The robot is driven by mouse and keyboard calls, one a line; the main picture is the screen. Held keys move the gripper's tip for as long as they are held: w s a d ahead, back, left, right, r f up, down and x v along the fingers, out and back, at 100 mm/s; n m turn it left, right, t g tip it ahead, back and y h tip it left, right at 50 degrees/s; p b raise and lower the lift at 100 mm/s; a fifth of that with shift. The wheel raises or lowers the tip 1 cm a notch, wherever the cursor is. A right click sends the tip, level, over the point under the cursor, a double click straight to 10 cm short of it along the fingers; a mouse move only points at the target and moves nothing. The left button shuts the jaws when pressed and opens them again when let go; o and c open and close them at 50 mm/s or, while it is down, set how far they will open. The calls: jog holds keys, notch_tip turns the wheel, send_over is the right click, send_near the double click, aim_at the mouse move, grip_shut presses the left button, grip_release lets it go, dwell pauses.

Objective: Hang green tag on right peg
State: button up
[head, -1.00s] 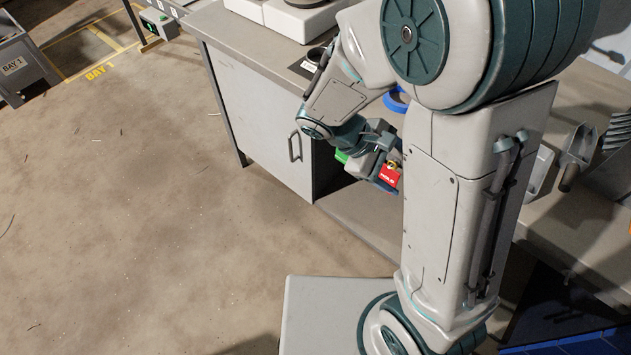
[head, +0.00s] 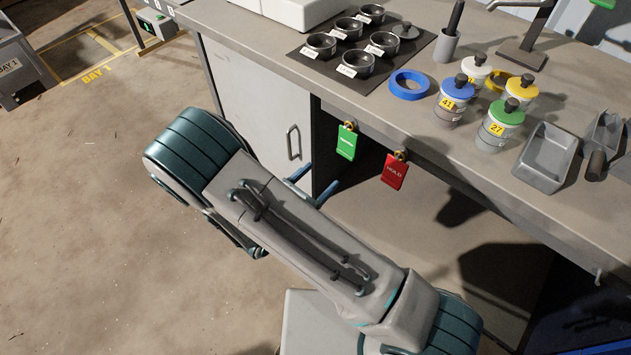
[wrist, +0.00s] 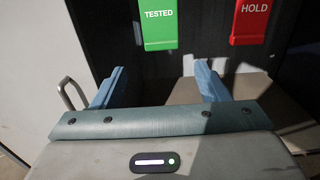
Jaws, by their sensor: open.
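The green tag (head: 346,142) hangs on the left brass peg (head: 350,126) at the counter's front edge. The red HOLD tag (head: 395,172) hangs on the right peg (head: 402,155). In the wrist view, the green tag (wrist: 158,22) reads TESTED and the red tag (wrist: 251,20) is to its right; their tops and the pegs are out of that frame. My gripper (wrist: 160,75) is open and empty, its blue fingers apart, below and short of the green tag. In the head view, my gripper (head: 318,178) is partly hidden behind my arm.
The counter (head: 480,170) overhangs an open dark bay, with a white cabinet door (head: 250,110) and handle on its left. On top are a blue tape roll (head: 409,85), several lidded jars, labelled cups on a dark mat, and a grey scoop tray (head: 547,157).

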aim_at(345, 151)
jog(key=shift+x, duration=4.75)
jog(key=c, duration=0.7)
jog(key=shift+r, duration=0.15)
jog(key=shift+r, duration=0.45)
jog(key=shift+s, duration=0.15)
jog(key=shift+r+p+v, duration=0.2)
jog(key=shift+p+v, duration=0.45)
jog(key=shift+v, duration=2.3)
jog(key=shift+c, duration=0.3)
